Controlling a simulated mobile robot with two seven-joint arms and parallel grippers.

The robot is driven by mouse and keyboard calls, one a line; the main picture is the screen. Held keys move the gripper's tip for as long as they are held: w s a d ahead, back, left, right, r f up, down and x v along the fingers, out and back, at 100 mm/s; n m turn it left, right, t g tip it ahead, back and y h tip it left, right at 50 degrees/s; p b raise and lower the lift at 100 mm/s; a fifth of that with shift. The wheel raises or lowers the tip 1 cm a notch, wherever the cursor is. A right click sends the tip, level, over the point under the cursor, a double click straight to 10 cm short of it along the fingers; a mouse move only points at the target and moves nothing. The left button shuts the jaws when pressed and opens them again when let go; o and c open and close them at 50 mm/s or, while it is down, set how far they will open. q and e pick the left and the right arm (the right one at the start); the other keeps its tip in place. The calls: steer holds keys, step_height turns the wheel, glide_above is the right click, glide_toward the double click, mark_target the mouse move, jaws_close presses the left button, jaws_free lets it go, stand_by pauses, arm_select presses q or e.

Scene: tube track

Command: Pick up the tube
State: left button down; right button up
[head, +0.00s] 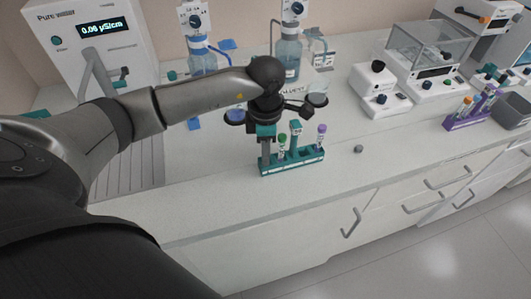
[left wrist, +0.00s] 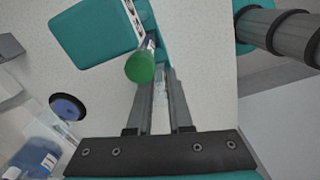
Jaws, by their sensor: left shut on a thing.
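A teal rack (head: 300,160) stands on the bench in the head view. It holds a green-capped tube (head: 282,142) and a purple-capped tube (head: 321,136). My left gripper (head: 266,165) points down at the rack's left end, just left of the green-capped tube. In the left wrist view the green cap (left wrist: 140,67) lies close beside the tips of my left gripper (left wrist: 166,85). The fingers are nearly together, with a clear, pale sliver of a tube between them. Most of what they hold is hidden. My right gripper is not in view.
Bottles (head: 288,58) on stands are behind my arm. A balance (head: 430,60), a purple rack (head: 468,112) and a grey bin (head: 512,110) are at the right. A small grey knob-like piece (head: 358,149) lies right of the teal rack.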

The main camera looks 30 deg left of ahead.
arm_select(q)
step_height(320, 180, up, 20)
steer(key=p, duration=0.1)
steer(key=shift+f, duration=0.1)
stand_by(0.5)
